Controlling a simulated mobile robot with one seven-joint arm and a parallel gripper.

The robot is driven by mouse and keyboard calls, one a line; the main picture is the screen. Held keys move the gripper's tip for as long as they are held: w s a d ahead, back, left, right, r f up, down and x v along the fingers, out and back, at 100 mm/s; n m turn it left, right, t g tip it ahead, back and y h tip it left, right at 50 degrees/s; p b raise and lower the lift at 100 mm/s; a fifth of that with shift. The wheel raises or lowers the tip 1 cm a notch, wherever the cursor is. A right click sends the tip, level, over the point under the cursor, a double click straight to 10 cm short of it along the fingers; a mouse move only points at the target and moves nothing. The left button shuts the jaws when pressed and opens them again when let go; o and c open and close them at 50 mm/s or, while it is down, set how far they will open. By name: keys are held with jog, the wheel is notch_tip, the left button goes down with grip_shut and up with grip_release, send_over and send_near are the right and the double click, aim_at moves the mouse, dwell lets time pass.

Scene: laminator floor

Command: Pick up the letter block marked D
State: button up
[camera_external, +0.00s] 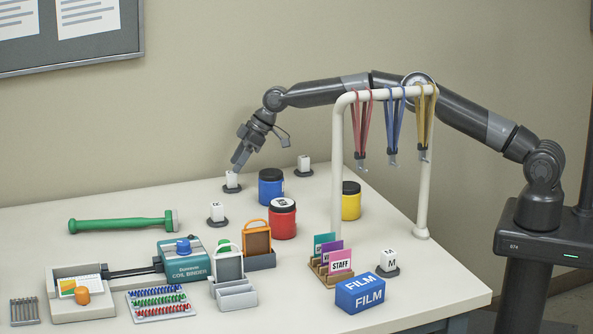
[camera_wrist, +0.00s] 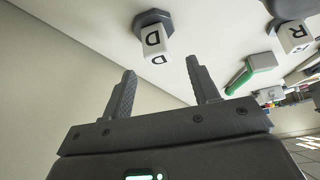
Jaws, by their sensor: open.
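The white letter block marked D (camera_wrist: 153,42) stands on a dark round base in the wrist view, with D on two faces. It shows just beyond the fingertips of my open, empty gripper (camera_wrist: 161,66), between the lines of the two fingers. In the external view my gripper (camera_external: 238,163) points down right above a white block (camera_external: 232,181) on a dark base at the back of the table. This appears to be the D block, but its letter cannot be read there. Whether the fingers reach beside it cannot be told.
A block marked R (camera_wrist: 296,36) is nearby; other blocks (camera_external: 304,163) and M (camera_external: 389,260) stand apart. A blue jar (camera_external: 271,189) is right of my gripper. A green hammer (camera_external: 120,224) lies left. A white rack (camera_external: 339,150) with lanyards stands under my arm.

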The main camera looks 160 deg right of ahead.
aim_at(231, 172)
jog(key=shift+x, duration=2.35)
jog(key=shift+s+a+f, duration=0.1)
grip_shut()
